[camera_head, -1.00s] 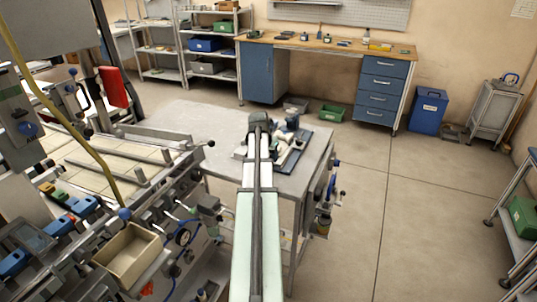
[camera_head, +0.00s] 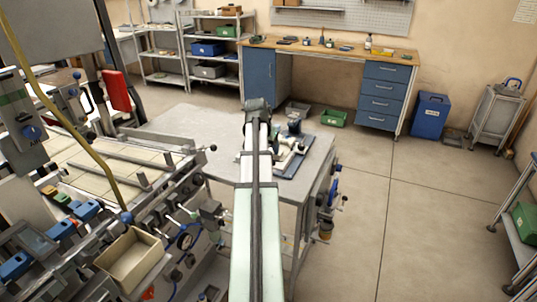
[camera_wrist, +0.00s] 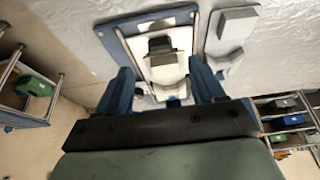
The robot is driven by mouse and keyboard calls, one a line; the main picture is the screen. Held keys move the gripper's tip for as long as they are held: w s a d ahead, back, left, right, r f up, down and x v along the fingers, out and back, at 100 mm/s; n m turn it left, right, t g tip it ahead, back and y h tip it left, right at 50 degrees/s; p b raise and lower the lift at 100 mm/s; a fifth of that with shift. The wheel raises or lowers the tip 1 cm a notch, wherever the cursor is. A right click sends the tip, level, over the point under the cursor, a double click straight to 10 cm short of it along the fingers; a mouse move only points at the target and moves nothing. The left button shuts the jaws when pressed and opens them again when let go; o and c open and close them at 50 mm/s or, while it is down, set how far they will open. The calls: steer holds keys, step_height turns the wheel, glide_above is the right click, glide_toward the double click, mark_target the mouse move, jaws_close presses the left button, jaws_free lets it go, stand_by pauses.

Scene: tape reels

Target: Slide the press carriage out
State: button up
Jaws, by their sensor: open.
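A small press-like device on a blue base plate (camera_head: 296,163) lies on the grey table at the centre of the head view. In the wrist view its blue-edged base (camera_wrist: 122,42) carries metal rails and a white body (camera_wrist: 166,68) with a dark block (camera_wrist: 161,46) on it. I cannot tell surely which part is the carriage. My gripper (camera_wrist: 162,72) has its two blue fingers apart, one on each side of the white body, with nothing gripped. I cannot tell whether they touch it. In the head view my arm hides part of the device.
The grey table (camera_head: 218,125) has free room left of the device. A large machine with rails and a tiled bed (camera_head: 95,168) fills the left side. A light grey block (camera_wrist: 230,33) lies beside the base. A workbench (camera_head: 330,50) stands behind, with open floor to the right.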

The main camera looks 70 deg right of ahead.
steer(key=shift+v, duration=2.75)
